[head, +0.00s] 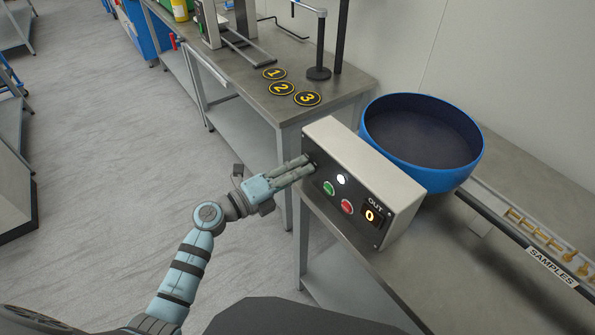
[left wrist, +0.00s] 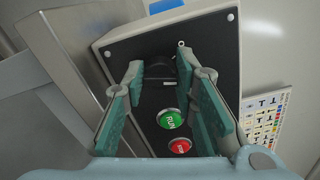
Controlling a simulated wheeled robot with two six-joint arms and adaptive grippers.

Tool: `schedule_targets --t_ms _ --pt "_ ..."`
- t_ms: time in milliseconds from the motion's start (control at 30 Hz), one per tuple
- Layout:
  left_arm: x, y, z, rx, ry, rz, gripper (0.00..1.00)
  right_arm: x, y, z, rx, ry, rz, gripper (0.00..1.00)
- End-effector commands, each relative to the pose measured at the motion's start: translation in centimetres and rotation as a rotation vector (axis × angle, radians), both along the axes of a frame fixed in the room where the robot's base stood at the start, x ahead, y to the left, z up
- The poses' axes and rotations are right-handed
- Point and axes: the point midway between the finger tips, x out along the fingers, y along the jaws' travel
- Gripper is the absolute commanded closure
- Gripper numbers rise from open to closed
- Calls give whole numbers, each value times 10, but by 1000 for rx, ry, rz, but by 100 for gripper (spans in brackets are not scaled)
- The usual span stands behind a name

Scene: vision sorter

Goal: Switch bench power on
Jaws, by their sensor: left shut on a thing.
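The control box (head: 365,165) is light grey with a black front panel and stands on the bench edge in the head view. Its panel carries a white lamp (head: 341,179), a green button (head: 328,188), a red button (head: 347,206) and an OUT display (head: 370,214) reading 0. My left gripper (head: 307,165) is at the left end of this panel. In the left wrist view its fingers (left wrist: 160,66) are shut on a dark knob (left wrist: 158,72), partly hidden between them. The green RUN button (left wrist: 170,119) and red button (left wrist: 180,146) lie below the knob there. My right gripper is out of view.
A blue bowl (head: 470,175) stands behind the box. A rail labelled SAMPLES (head: 551,266) with brass pieces lies to the right. Another bench with discs numbered 1, 2 and 3 (head: 308,98) stands beyond. The floor (head: 110,180) to the left is clear.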

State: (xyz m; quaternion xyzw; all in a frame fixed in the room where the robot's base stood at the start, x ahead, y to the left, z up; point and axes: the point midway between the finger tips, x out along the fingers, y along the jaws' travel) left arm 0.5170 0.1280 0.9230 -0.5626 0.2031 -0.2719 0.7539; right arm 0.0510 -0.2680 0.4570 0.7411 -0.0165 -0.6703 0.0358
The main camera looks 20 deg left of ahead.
Motion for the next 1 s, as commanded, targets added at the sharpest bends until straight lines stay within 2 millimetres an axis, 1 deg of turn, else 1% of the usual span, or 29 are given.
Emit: schedule_targets --t_ms 200,400,967,1000 --pt "0 0 0 109 -90 0 100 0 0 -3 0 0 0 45" --pt "0 0 1 168 -139 1 100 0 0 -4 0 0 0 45" --pt "0 0 1 195 -161 0 100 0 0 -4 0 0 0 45" --pt "0 0 1 195 -161 0 70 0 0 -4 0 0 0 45"
